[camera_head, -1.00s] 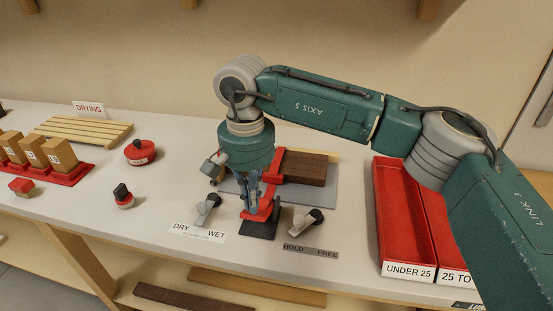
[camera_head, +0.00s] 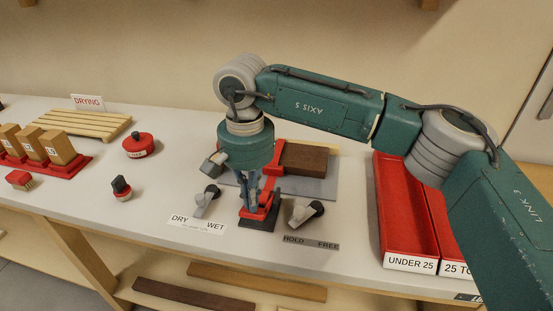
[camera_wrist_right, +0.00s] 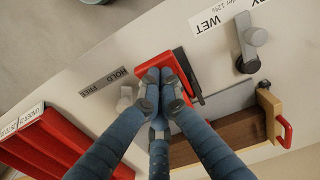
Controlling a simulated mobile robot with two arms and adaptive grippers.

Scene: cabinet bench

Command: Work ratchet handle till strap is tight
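The ratchet's red handle (camera_head: 262,213) sits above its dark base (camera_head: 258,224) near the front of the bench. My right gripper (camera_head: 254,207) points down at the handle. In the right wrist view its fingers (camera_wrist_right: 164,76) come together on the red handle (camera_wrist_right: 150,69) and cover part of it. My left gripper is out of view.
Grey levers stand either side: one by the DRY/WET label (camera_head: 196,223), one by the HOLD/FREE label (camera_head: 310,243). Red bins (camera_head: 404,205) stand at right. A red round pot (camera_head: 138,145), a stamp (camera_head: 121,189) and a slatted rack (camera_head: 85,123) stand at left.

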